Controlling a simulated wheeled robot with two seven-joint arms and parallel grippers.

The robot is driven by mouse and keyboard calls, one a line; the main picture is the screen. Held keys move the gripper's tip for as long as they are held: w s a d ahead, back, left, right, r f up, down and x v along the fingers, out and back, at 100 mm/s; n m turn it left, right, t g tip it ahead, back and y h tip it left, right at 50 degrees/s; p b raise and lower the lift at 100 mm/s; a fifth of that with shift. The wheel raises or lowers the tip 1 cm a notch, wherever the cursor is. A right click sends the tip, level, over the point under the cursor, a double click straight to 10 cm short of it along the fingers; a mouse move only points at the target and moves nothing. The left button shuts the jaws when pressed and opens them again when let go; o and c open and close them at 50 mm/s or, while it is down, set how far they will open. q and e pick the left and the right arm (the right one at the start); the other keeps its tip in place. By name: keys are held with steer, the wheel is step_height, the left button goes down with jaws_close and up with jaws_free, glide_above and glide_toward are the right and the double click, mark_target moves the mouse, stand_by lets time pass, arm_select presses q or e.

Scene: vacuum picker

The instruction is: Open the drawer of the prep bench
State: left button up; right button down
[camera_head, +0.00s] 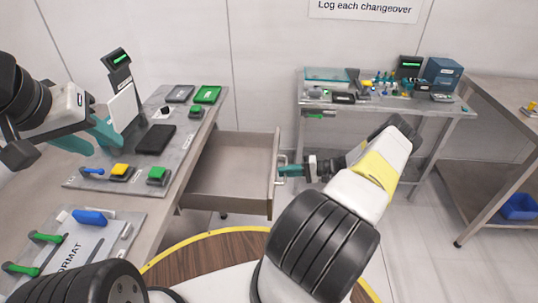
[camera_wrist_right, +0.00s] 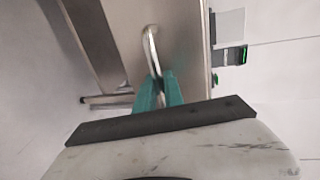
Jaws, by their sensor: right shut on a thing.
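The drawer (camera_head: 228,190) of the prep bench (camera_head: 70,197) stands pulled well out from the bench's right side, and its inside looks empty. Its front panel (camera_head: 276,165) faces right. My right gripper (camera_head: 289,171) is shut on the drawer handle (camera_wrist_right: 151,45) at that panel. In the right wrist view the teal fingers (camera_wrist_right: 158,92) close around the near end of the metal handle. My left gripper (camera_head: 90,137) is above the bench top, its teal fingers apart with nothing seen between them.
The bench top carries a black pad (camera_head: 156,139), a green button block (camera_head: 158,175), a yellow block (camera_head: 122,171) and a screen on a stand (camera_head: 117,62). A second table (camera_head: 440,107) with small parts stands at the back right. Floor between is clear.

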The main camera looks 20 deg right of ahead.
steer(key=shift+f, duration=0.1)
steer(key=c, duration=1.7)
jaws_free()
steer(key=v, duration=0.7)
steer(key=shift+s+d, duration=0.15)
steer(key=shift+d, duration=0.2)
